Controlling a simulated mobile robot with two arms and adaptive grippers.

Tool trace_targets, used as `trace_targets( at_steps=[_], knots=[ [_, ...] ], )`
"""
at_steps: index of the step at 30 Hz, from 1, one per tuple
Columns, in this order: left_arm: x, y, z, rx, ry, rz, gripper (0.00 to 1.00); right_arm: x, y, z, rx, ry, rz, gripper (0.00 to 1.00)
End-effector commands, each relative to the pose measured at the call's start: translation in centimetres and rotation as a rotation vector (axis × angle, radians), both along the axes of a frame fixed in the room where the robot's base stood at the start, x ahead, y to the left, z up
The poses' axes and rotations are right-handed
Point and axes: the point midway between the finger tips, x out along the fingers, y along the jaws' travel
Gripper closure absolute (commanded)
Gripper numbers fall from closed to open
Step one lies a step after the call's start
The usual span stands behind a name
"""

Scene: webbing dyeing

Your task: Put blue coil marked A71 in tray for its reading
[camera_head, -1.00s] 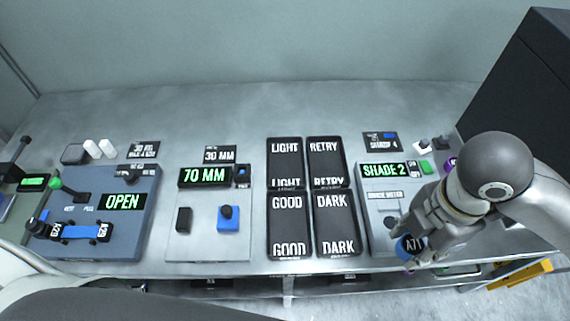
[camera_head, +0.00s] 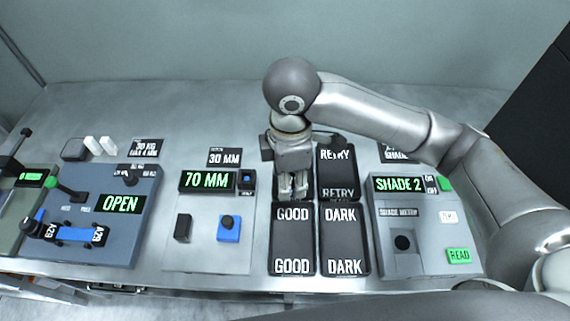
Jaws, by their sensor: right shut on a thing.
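My right gripper (camera_head: 291,188) is over the LIGHT tray, near the top edge of the GOOD tray (camera_head: 293,240). It is shut, pointing down, and hides most of the LIGHT tray. The blue coil marked A71 cannot be made out now; the hand covers the place between the fingers. The shade meter (camera_head: 455,215) on the right has a green display (camera_head: 397,184) reading SHADE 2, and its dark round port (camera_head: 402,242) is bare. The RETRY tray (camera_head: 338,172) and the DARK tray (camera_head: 343,240) look empty. My left gripper is out of view.
A gauge showing 70 MM (camera_head: 208,181) stands left of the trays. Further left, a blue-grey device showing OPEN (camera_head: 120,204) holds a blue strip (camera_head: 78,233). My right arm crosses above the shade meter's far side.

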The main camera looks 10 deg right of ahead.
Motion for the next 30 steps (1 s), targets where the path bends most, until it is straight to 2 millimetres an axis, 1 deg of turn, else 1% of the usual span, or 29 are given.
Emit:
trace_targets(
  at_steps=[1, 6, 8, 9, 13, 16, 24, 30],
  knots=[
    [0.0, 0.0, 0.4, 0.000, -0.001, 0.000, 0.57, 1.2, -0.5, -0.4, -0.004, 0.005, -0.009, 0.86],
    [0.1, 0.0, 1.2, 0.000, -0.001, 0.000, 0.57, 5.2, -1.6, -2.2, -0.004, 0.004, -0.007, 0.86],
    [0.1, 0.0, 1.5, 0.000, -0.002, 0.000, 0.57, 6.6, -2.0, -2.8, -0.004, 0.003, -0.005, 0.86],
    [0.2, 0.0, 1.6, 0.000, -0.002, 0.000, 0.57, 7.2, -2.1, -3.8, -0.003, 0.005, -0.004, 0.86],
    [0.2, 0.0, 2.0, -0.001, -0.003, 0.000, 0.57, 9.1, -2.6, -6.2, -0.002, 0.005, -0.003, 0.86],
    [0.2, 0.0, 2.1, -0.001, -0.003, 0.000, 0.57, 10.1, -2.8, -7.5, -0.001, 0.002, 0.001, 0.86],
    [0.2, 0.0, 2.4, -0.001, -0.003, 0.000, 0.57, 11.3, -3.2, -9.0, -0.002, 0.002, 0.001, 0.86],
    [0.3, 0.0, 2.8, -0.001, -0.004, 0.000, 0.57, 11.2, -3.1, -11.8, -0.001, 0.002, 0.003, 0.86]
  ],
)
